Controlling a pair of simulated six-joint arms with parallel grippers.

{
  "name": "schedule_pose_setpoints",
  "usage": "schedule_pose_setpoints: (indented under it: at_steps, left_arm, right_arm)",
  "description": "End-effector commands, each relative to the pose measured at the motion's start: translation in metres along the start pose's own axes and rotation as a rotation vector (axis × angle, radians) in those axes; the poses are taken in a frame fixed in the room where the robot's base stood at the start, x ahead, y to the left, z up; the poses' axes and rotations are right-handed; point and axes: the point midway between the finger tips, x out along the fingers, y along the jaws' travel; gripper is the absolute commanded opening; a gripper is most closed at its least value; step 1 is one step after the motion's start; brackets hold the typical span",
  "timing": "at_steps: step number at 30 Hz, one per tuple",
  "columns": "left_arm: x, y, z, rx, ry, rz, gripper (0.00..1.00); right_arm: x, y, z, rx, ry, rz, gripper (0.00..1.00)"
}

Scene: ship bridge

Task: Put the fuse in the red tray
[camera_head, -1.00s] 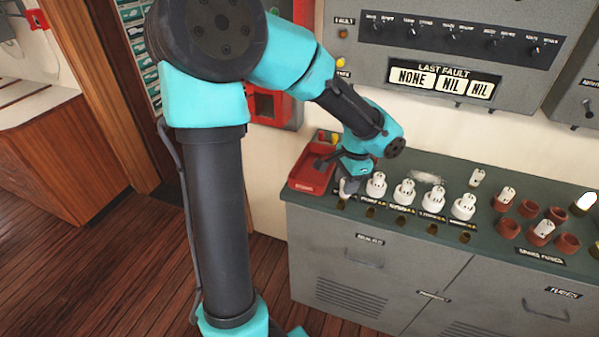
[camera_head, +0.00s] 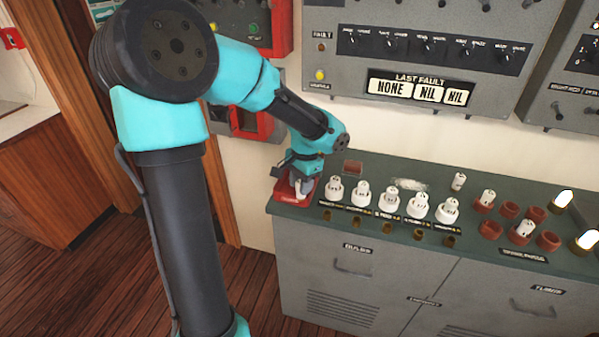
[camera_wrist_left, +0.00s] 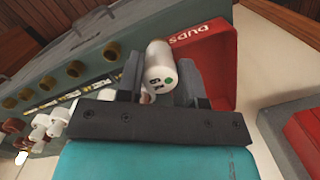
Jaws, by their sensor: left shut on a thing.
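My left gripper (camera_head: 304,181) is shut on the white fuse (camera_wrist_left: 160,62), a cylinder with a number and a green dot on its end. The fuse also shows as a small white shape (camera_head: 299,189) in the head view. The red tray (camera_head: 284,192) lies at the left end of the green counter. The left gripper is over it, and the arm hides part of it. In the left wrist view the tray (camera_wrist_left: 224,85), lettered "DUDS", lies behind and beside the fuse. I cannot tell whether the fuse touches the tray. My right gripper is not in view.
Several white sockets (camera_head: 391,194) stand in a row right of the tray. Red-brown holders (camera_head: 509,210), some with white fuses, stand farther right. A small red-brown block (camera_head: 353,168) lies behind the row. A grey panel (camera_head: 440,60) is on the wall behind.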

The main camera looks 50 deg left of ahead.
Motion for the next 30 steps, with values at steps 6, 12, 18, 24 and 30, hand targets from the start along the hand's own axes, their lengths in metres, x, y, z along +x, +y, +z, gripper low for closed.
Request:
schedule_pose_setpoints:
  at_steps: [6,12,18,24,30]
  left_arm:
    - [0.002,-0.038,-0.029,-0.002,-0.001,0.0,0.1]
    - [0.003,-0.07,-0.055,-0.002,-0.001,0.001,0.1]
    - [0.003,-0.092,-0.072,-0.001,0.0,0.0,0.1]
    - [0.003,-0.094,-0.074,0.001,0.0,0.0,0.1]
    - [0.005,-0.094,-0.074,0.001,-0.002,0.0,0.1]
  right_arm:
    - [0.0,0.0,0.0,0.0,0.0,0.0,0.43]
    - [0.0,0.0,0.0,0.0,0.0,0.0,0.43]
    - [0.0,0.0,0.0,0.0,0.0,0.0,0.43]
    - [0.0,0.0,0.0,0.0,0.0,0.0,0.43]
    - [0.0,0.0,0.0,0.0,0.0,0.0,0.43]
